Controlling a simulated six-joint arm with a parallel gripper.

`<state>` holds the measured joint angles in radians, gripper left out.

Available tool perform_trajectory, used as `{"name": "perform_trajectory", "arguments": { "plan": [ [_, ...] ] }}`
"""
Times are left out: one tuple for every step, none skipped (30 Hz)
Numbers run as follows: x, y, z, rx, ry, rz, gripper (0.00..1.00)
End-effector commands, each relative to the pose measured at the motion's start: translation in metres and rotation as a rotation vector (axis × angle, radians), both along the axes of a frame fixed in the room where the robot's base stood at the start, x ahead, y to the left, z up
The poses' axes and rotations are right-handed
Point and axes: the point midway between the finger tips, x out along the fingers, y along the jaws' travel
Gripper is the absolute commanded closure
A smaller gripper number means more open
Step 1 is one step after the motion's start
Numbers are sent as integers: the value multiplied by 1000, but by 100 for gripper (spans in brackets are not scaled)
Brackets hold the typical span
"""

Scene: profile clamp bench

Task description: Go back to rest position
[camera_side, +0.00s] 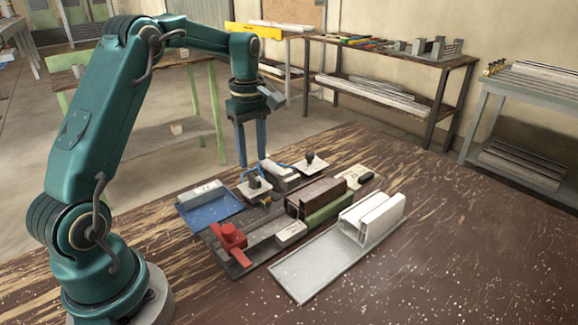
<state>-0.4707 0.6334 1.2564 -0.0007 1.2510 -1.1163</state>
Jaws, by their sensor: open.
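My gripper (252,154) hangs at the upper middle, pointing down, with its two blue fingers apart and nothing seen between them. It is over the far side of the bench items, behind the blue tray and the small plates; its exact height above the table is hard to tell. A dark clamp base (236,266) with a red clamp part (229,237) sits on the table (440,250). A brown profile (318,194) lies beside a green block (328,209) at the base's right end.
A blue tray (207,213) holds a grey block (201,192). White profiles (372,217) stand on a pale plate (305,272). A small white block (291,233) and two plates with dark knobs (255,188) (311,163) lie nearby. The table's right side is clear.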

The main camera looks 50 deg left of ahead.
Motion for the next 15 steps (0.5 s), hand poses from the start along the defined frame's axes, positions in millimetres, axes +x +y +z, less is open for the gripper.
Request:
{"name": "perform_trajectory", "arguments": {
  "plan": [
    [0,0,0,0,0,0,55],
    [0,0,0,0,0,0,55],
    [0,0,0,0,0,-2,55],
    [1,-2,0,0,-1,-6,55],
    [2,-4,3,4,-9,-12,55],
    [4,-6,9,11,-24,-20,55],
    [6,-8,15,20,-40,-29,55],
    [7,-11,22,27,-56,-39,55],
    [8,-18,32,36,-76,-55,55],
    [6,-23,40,43,-91,-69,55],
    [5,-29,49,50,-108,-84,55],
    [1,-38,59,58,-130,-110,55],
    [-2,-45,68,66,-148,-135,55],
    [-6,-52,75,73,-164,-165,55],
    [-12,-61,83,82,-186,-206,55]
  ]
}}
